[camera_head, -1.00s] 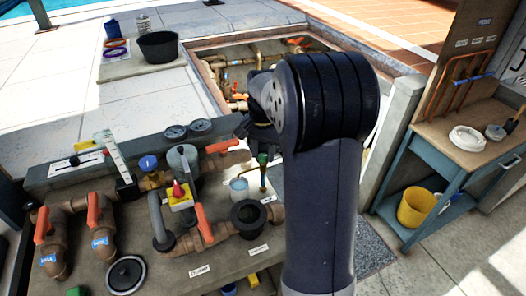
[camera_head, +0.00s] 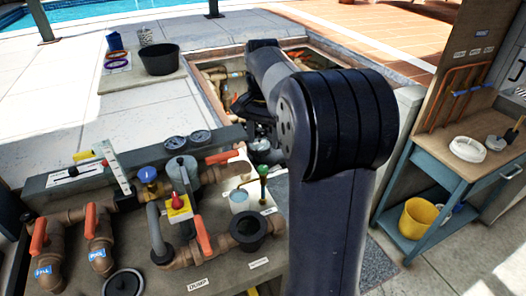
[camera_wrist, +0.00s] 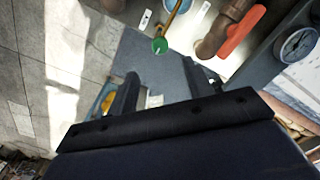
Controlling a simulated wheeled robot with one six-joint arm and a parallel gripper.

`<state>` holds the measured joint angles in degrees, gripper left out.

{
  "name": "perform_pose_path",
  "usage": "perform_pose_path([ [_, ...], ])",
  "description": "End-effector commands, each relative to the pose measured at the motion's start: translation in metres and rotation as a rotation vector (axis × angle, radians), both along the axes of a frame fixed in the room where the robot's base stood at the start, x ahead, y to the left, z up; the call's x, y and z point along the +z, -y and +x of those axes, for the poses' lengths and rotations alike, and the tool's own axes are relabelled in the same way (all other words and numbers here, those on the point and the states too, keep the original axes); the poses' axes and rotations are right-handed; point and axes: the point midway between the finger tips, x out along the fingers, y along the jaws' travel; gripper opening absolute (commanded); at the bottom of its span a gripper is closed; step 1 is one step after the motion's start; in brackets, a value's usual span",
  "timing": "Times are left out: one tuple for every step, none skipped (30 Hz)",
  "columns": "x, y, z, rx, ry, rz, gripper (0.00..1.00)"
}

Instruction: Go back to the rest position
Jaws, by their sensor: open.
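My gripper (camera_head: 262,150) hangs beside the back right of the pipe bench, partly hidden by my own arm in the head view. In the wrist view its two dark fingers (camera_wrist: 160,72) stand apart with nothing held between them. A green-topped tap (camera_head: 263,171) with a small cup stands near it on the bench. The green top (camera_wrist: 160,45) shows beyond the fingers in the wrist view, apart from them.
The bench holds brown pipes with orange handles (camera_head: 202,235), a red knob (camera_head: 179,202) and gauges (camera_head: 175,140). An open pit (camera_head: 215,65) with pipes lies behind. A blue workbench (camera_head: 428,167) with a yellow bucket (camera_head: 416,217) stands right.

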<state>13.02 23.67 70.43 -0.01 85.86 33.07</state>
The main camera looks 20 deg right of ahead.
Motion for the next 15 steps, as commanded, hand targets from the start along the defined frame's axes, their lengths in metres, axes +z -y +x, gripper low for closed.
perform_pose_path([
  [0.0060, 0.0001, 0.0005, 0.000, 0.002, -0.001, 0.49],
  [0.0086, 0.0001, 0.0002, 0.000, 0.001, 0.000, 0.49],
  [0.0115, 0.0000, 0.0003, 0.000, 0.001, 0.000, 0.49],
  [0.0131, 0.0000, 0.0003, 0.000, 0.001, 0.000, 0.49],
  [0.0143, 0.0000, 0.0001, 0.000, 0.001, 0.000, 0.49],
  [0.0153, 0.0000, 0.0000, 0.000, 0.000, 0.000, 0.49],
  [0.0156, 0.0000, -0.0002, 0.000, 0.000, 0.000, 0.49],
  [0.0158, -0.0001, -0.0002, 0.000, 0.000, 0.000, 0.49],
  [0.0159, 0.0000, -0.0003, 0.000, -0.001, 0.001, 0.49],
  [0.0158, 0.0000, -0.0003, 0.000, -0.001, 0.001, 0.49],
  [0.0158, 0.0000, -0.0003, 0.000, 0.000, 0.000, 0.49],
  [0.0157, -0.0001, -0.0002, 0.000, 0.000, 0.000, 0.49],
  [0.0157, -0.0001, -0.0002, 0.000, 0.000, 0.000, 0.49],
  [0.0156, -0.0001, -0.0002, 0.000, 0.000, 0.000, 0.49],
  [0.0153, -0.0001, -0.0002, 0.000, 0.000, 0.000, 0.49],
])
